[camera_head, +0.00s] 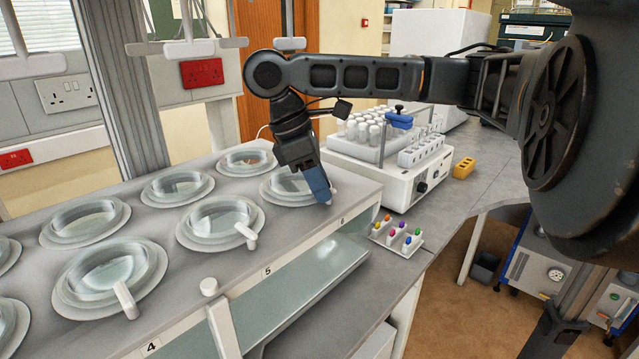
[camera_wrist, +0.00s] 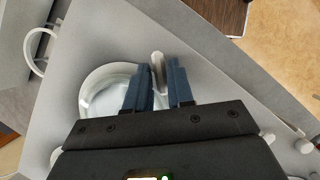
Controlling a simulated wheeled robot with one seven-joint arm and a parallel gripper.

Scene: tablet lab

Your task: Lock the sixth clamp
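In the head view the fingers largely hide this handle.
Several other vessels stand on the bench; the fifth (camera_head: 220,219) and fourth (camera_head: 110,274) have white clamp handles sticking out. A white tube-rack machine (camera_head: 410,180) stands to the right. A small tray of coloured tablets (camera_head: 397,238) lies in front of it. A white post (camera_head: 222,315) rises at the front edge.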

